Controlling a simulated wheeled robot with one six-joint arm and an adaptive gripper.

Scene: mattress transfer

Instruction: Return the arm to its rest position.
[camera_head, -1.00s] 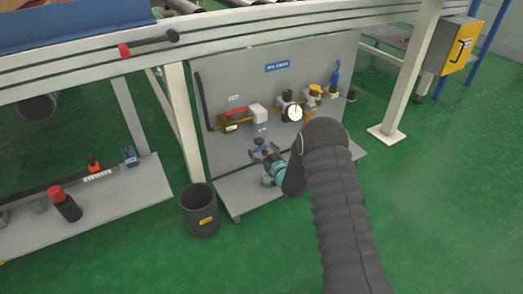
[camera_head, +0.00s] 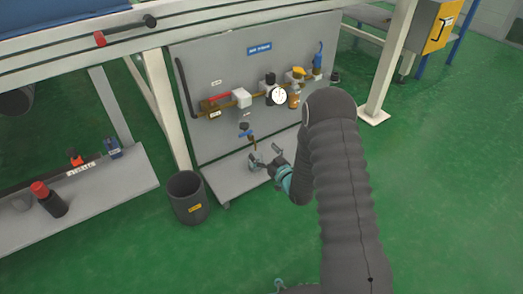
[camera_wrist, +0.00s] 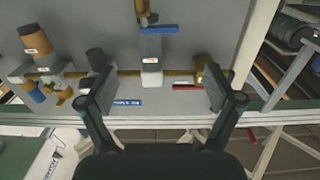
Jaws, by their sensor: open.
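My gripper (camera_head: 264,154) is in front of the grey panel (camera_head: 225,70), low and near the panel's base shelf in the head view. Its jaws are open and nothing is between them. In the wrist view my gripper (camera_wrist: 160,82) shows two dark fingers spread wide, with the panel fittings beyond them. My dark arm (camera_head: 345,200) rises from the bottom of the head view, bends at the elbow and reaches down to the left.
A dark bin (camera_head: 187,198) stands left of my gripper. A white frame post (camera_head: 388,70) stands behind right. Green floor (camera_head: 450,190) is clear at right.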

